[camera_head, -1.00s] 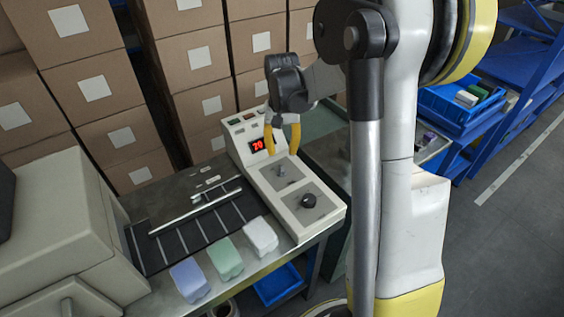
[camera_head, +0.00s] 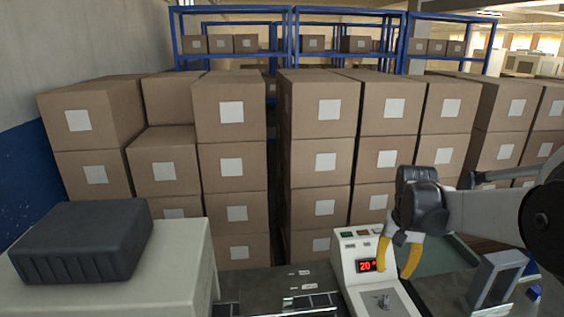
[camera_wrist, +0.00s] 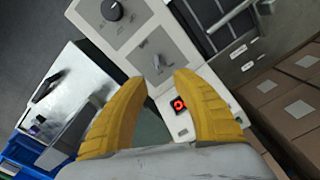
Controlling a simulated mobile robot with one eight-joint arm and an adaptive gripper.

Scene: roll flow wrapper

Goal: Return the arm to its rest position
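My gripper (camera_head: 396,272) is in front of the control panel (camera_head: 350,250) with the red digital display (camera_head: 366,266). Its two yellow fingers point down and stand apart, with nothing between them. The arm reaches in from the right edge of the head view. In the wrist view the open fingers (camera_wrist: 160,80) are over the panel, whose dark knob (camera_wrist: 112,10) and small switch (camera_wrist: 157,64) show. I cannot tell the exact height of the fingertips above the panel.
Stacks of cardboard boxes (camera_head: 325,130) stand behind the machine, with blue shelving (camera_head: 290,50) beyond. A pale cabinet (camera_head: 185,265) with a dark ribbed top (camera_head: 80,245) is at left. A grey frame (camera_head: 492,280) stands at right.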

